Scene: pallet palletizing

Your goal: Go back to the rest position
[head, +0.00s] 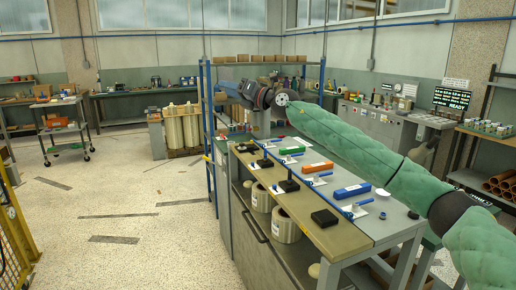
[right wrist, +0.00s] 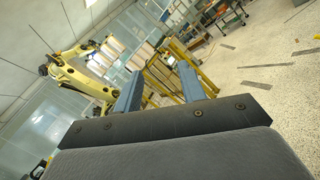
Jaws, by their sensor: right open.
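My right arm, in a green padded sleeve, reaches in from the right in the head view, above the workbench. Its gripper (head: 228,88) is at the far end, past the bench's far part, and looks small there. In the right wrist view the two blue-grey fingers of the right gripper (right wrist: 160,68) stand well apart with nothing between them. The gripper is open and empty. My left gripper is in neither view.
Below my right arm a long workbench (head: 338,238) holds blue, orange and green blocks and black pads. A blue-framed shelf (head: 207,140) stands near the gripper. A yellow robot arm (right wrist: 75,78) shows in the wrist view. Open floor (head: 110,215) lies left.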

